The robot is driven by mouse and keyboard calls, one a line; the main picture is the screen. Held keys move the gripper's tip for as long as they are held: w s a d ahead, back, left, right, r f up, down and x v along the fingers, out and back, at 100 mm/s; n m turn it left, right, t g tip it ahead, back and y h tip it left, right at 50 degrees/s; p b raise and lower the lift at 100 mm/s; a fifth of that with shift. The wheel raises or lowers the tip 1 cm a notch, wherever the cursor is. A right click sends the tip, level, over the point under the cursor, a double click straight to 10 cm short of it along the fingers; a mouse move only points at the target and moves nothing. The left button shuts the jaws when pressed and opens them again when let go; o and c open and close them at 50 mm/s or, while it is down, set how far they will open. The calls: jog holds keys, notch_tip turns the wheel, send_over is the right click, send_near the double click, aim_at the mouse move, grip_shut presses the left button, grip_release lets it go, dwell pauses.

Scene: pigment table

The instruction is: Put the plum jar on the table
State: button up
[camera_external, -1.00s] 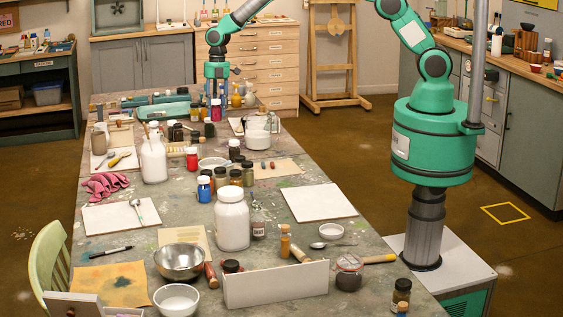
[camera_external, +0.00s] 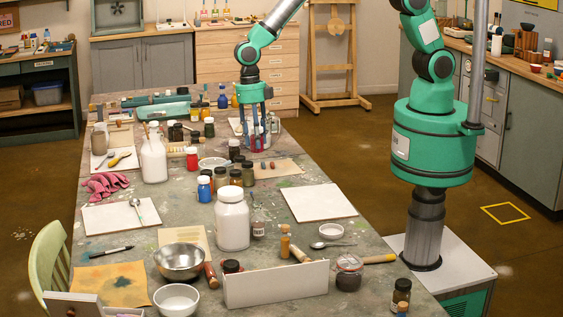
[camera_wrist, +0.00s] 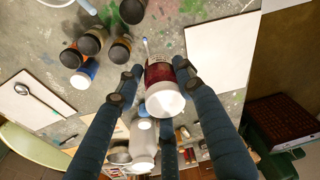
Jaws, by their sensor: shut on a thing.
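The plum jar, a dark red-purple glass jar with a white lid, is between the fingers of my gripper in the wrist view (camera_wrist: 159,73). My gripper (camera_external: 257,140) is shut on it, with fingers on both sides. In the external view the fingers partly hide the jar. It is upright or nearly so, over the far right half of the paint-stained table (camera_external: 200,277). I cannot tell whether its base touches the tabletop.
A large white jar (camera_external: 232,222) stands mid-table. A tan sheet (camera_external: 283,168) lies near the gripper. A white board (camera_external: 317,202) lies flat at right. Bare tabletop shows between the sheet and white jar.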

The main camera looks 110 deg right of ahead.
jog(key=s+a+n, duration=0.4)
jog(key=s+a, duration=0.3)
jog(key=a, duration=0.3)
notch_tip(320, 180, down, 10)
jog(key=shift+w+d, duration=0.15)
jog(key=shift+w, duration=0.2)
jog(key=shift+w, duration=0.1)
jog(key=w+a, duration=0.1)
jog(key=w, duration=0.4)
jog(key=w+a+f+b, duration=0.1)
jog(key=w, duration=0.4)
jog(key=w+a, duration=0.1)
jog(key=w, duration=0.4)
jog(key=shift+w+a+f, duration=0.2)
jog(key=shift+a, duration=0.05)
jog(key=shift+f, duration=0.1)
jog(key=shift+f+b, duration=0.5)
jog(key=shift+f, duration=1.15)
